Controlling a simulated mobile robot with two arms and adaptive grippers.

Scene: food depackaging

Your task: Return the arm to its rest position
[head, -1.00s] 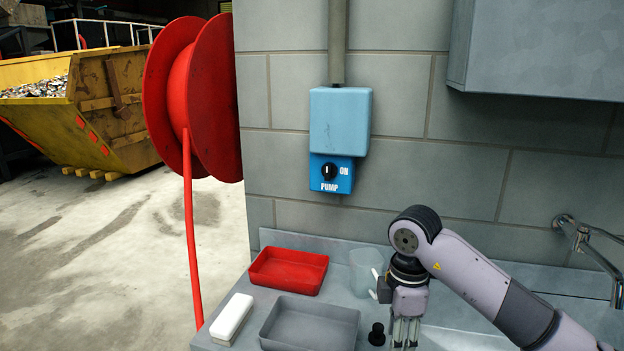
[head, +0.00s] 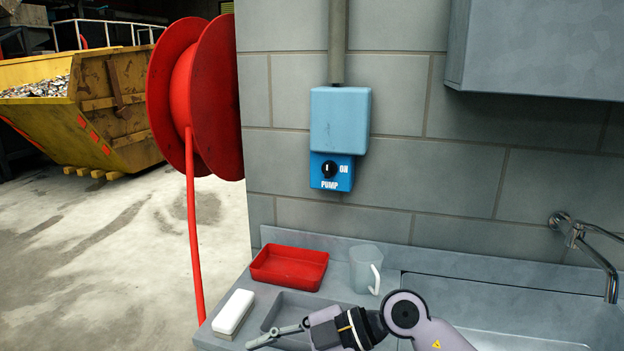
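My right arm comes in from the lower right, and its gripper (head: 275,337) points left, low over the grey tray (head: 283,301). Its fingers show side-on at the bottom of the view, so I cannot tell whether they are open or shut. I see nothing held in them. The arm covers the front part of the grey tray. My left gripper is not in view.
A red tray (head: 290,268), a translucent mug (head: 364,268) and a white block (head: 233,312) stand on the grey counter (head: 340,240). A sink (head: 500,310) with a tap (head: 590,250) lies right. The blue pump switch (head: 331,172) is on the wall. A red hose reel (head: 195,95) is left.

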